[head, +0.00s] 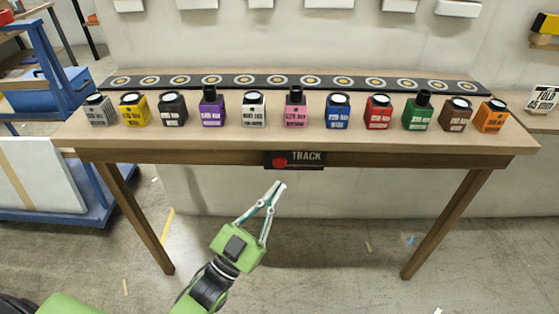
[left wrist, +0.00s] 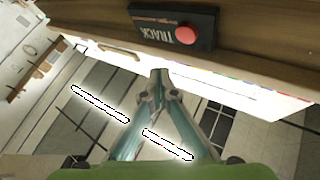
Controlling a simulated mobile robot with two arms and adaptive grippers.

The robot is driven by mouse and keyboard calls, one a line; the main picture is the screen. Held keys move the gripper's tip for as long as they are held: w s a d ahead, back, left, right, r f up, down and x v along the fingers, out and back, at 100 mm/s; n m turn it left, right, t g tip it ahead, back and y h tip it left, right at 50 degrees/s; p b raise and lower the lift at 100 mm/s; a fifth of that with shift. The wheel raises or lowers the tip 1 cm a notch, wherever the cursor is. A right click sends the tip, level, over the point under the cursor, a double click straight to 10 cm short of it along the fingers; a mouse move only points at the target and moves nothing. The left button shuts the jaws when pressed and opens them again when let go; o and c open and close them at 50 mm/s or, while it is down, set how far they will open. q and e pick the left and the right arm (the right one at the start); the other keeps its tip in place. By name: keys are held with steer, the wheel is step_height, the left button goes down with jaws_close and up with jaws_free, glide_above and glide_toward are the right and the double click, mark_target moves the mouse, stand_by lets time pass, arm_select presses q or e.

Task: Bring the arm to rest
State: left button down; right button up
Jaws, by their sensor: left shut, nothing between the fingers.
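My left gripper (head: 279,187) is in front of the table, below its front edge, on a green arm that comes in from the lower left. Its fingers are shut and hold nothing; the closed fingertips also show in the left wrist view (left wrist: 160,78). A black box marked TRACK with a red button (head: 280,161) is fixed to the table's front edge, just above the fingertips in the head view. The button shows at the top of the left wrist view (left wrist: 186,35), apart from the fingers. My right gripper is not in view.
The wooden table (head: 350,143) carries a row of several coloured bottles, among them a purple one (head: 212,113) and a green one (head: 418,113). Behind them lies a dark strip (head: 300,83) with ringed discs. A blue cart (head: 60,205) stands at left. The floor below is mostly clear.

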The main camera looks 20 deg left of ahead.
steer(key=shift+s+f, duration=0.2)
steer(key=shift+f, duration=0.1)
